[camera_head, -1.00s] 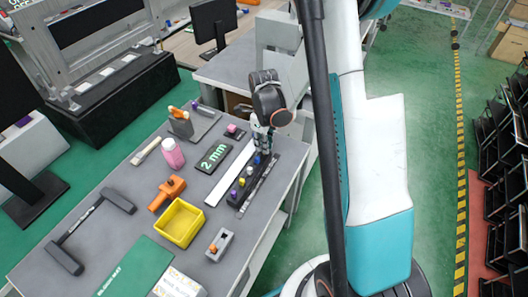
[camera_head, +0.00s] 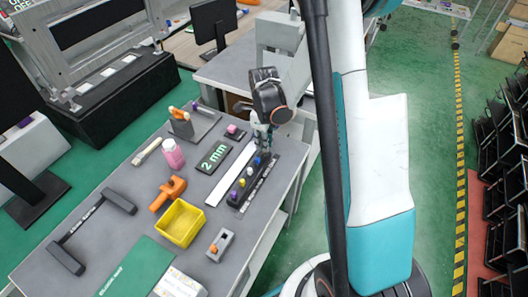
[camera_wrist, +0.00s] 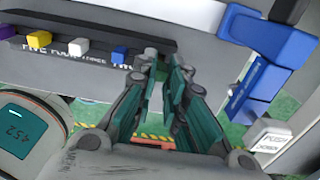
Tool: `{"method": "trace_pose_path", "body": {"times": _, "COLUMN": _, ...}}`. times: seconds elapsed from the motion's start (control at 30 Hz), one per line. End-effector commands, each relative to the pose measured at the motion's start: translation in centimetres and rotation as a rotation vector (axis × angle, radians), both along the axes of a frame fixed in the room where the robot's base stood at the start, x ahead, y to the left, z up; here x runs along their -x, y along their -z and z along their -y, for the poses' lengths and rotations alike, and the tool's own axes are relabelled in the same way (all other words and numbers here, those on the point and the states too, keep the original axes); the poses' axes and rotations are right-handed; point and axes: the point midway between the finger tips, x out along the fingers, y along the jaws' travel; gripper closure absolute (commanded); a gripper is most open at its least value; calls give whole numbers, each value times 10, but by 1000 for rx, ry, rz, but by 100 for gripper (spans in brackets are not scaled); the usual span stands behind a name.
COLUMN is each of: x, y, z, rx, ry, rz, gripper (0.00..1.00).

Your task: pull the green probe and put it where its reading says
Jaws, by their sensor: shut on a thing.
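My gripper (camera_head: 262,150) points down at the far end of the dark rack (camera_head: 236,203), past the blue knob. In the wrist view its teal-padded fingers (camera_wrist: 163,66) are close together at the rack's end. A purple knob (camera_wrist: 7,32), a yellow knob (camera_wrist: 37,26), a white knob (camera_wrist: 78,46) and a blue knob (camera_wrist: 119,53) stand along the rack. Words on its front seem to include FOUR and THREE. A dark display plate (camera_head: 214,157) beside the rack reads "2 mm".
A grey box with an orange knob (camera_head: 219,245) stands nearer. A blue fixture (camera_wrist: 262,65) is right of my fingers in the wrist view.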

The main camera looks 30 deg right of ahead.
Motion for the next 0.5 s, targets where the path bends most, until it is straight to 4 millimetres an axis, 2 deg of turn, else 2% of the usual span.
{"method": "trace_pose_path", "body": {"times": 0.5, "x": 0, "y": -20, "z": 0, "rx": 0, "ry": 0, "rz": 0, "gripper": 100}}
